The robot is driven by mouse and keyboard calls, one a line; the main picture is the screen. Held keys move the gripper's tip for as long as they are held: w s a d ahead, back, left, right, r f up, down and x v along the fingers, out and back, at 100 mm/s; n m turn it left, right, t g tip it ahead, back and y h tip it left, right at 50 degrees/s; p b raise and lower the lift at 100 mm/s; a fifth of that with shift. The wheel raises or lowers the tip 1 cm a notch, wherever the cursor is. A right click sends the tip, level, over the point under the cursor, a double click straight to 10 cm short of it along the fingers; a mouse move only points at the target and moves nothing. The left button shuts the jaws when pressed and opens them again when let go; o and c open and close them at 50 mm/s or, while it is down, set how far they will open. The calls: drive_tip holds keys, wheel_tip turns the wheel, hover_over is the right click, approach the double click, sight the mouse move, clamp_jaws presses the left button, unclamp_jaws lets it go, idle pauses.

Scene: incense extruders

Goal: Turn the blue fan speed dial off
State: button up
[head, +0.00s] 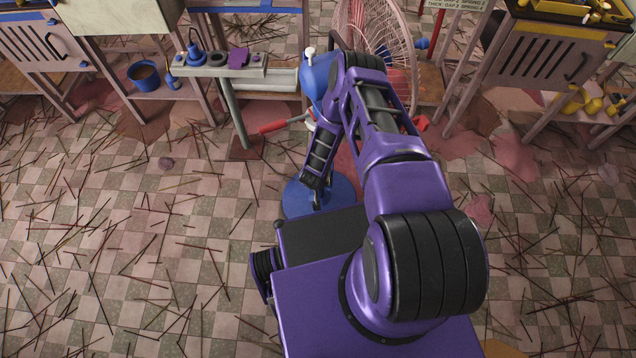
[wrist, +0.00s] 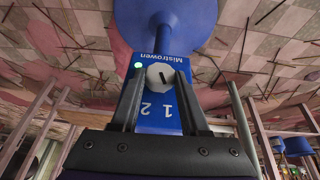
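The fan (head: 372,40) has a pink cage and a blue round base (head: 342,190). In the wrist view its blue control panel (wrist: 160,118) appears upside down, marked "Mistrowen", "1" and "2". The fan speed dial (wrist: 158,77) is a pale, many-sided knob with a short dark mark, beside a lit green light (wrist: 139,64). My gripper (wrist: 160,72) is open, its two black fingers reaching to either side of the dial; I cannot tell whether they touch it. In the head view my gripper (head: 317,188) points down above the base, and the dial is hidden.
Another bench (head: 545,50) stands to the right. Thin sticks litter the tiled floor.

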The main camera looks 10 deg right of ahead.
clamp_jaws()
drive_tip(key=shift+w+a+h, duration=0.1)
drive_tip(key=shift+a+h, duration=0.05)
drive_tip(key=shift+h, duration=0.15)
drive_tip(key=shift+w+a+n+g+h, duration=0.1)
drive_tip(key=shift+a+n+g+h, duration=0.1)
drive_tip(key=shift+h, duration=0.4)
drive_tip(key=shift+a+n+g+h, duration=0.1)
drive_tip(key=shift+n+g+h, duration=0.1)
drive_tip(key=shift+h, duration=0.4)
drive_tip(key=shift+a+f+n+g+h, duration=0.1)
drive_tip(key=shift+f+n+g+h, duration=0.15)
drive_tip(key=shift+h, duration=0.8)
drive_tip(key=shift+a+n+g+h, duration=0.15)
drive_tip(key=shift+g+h, duration=0.2)
drive_tip(key=shift+h, duration=0.7)
drive_tip(key=shift+d, duration=0.1)
drive_tip(key=o, duration=0.8)
unclamp_jaws()
drive_tip(key=shift+c, duration=0.2)
